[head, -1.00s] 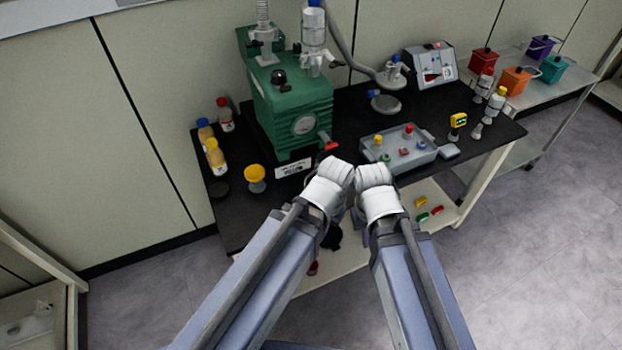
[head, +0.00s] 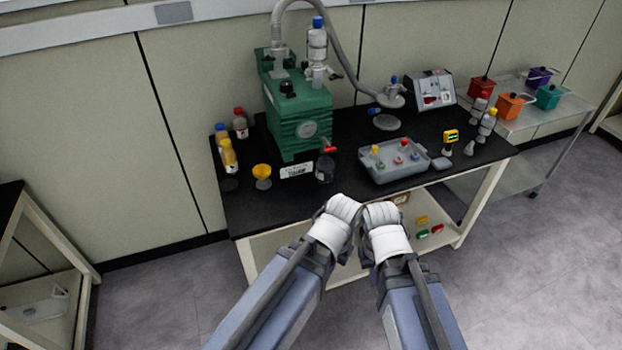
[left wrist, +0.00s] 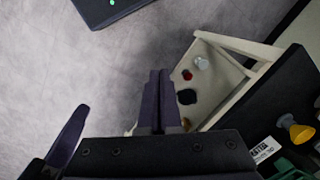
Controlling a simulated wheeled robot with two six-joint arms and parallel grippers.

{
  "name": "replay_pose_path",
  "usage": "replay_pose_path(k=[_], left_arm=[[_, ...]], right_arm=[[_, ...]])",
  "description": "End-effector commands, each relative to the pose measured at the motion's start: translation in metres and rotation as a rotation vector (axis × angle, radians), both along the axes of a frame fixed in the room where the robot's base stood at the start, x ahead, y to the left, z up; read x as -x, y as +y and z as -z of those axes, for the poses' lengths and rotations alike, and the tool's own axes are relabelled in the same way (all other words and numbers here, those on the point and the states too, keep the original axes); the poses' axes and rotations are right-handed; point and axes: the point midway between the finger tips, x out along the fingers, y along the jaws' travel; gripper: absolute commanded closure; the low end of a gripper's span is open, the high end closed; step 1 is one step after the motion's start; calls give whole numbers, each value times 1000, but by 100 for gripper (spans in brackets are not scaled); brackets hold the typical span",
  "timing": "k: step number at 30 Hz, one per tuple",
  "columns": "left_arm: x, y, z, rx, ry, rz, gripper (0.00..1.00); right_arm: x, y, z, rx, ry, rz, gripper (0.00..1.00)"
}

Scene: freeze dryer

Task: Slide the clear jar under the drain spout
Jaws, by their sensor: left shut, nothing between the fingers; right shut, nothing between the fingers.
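The clear jar (head: 324,169) stands upright on the black table, in front of the green pump (head: 303,125). It looks dark and see-through. The drain spout with its red handle (head: 328,149) is on the pump's front right, just above and behind the jar in the head view. I cannot tell whether the jar is directly beneath it. My left gripper (left wrist: 158,100) shows shut and empty in the left wrist view. My right gripper (head: 380,213) is beside the left one at the table's front edge, shut, its fingertips mostly hidden by the wrist. Both are apart from the jar.
A white label card (head: 297,171) and a yellow funnel (head: 262,172) stand left of the jar. A grey tray (head: 394,164) with coloured pieces lies to its right. Bottles (head: 228,155) stand at the left edge. A lower shelf holds small coloured items.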

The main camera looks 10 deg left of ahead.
Motion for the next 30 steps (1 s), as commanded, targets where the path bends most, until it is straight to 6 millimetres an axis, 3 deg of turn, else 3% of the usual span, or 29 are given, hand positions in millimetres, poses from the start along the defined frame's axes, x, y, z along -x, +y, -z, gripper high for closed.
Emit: replay_pose_path(k=[11,17,23,26,30], left_arm=[[-15,-14,25,127,-47,-32,100],[-31,-28,46,256,-99,-73,100],[-60,-46,68,455,-193,-156,100],[-82,-53,81,593,-267,-229,100],[-127,-51,91,836,-418,-393,100]], right_arm=[[0,0,24,0,0,0,100],[0,0,47,0,0,0,100],[0,0,83,0,0,0,100],[0,0,110,0,0,0,100],[0,0,159,0,0,0,100]])
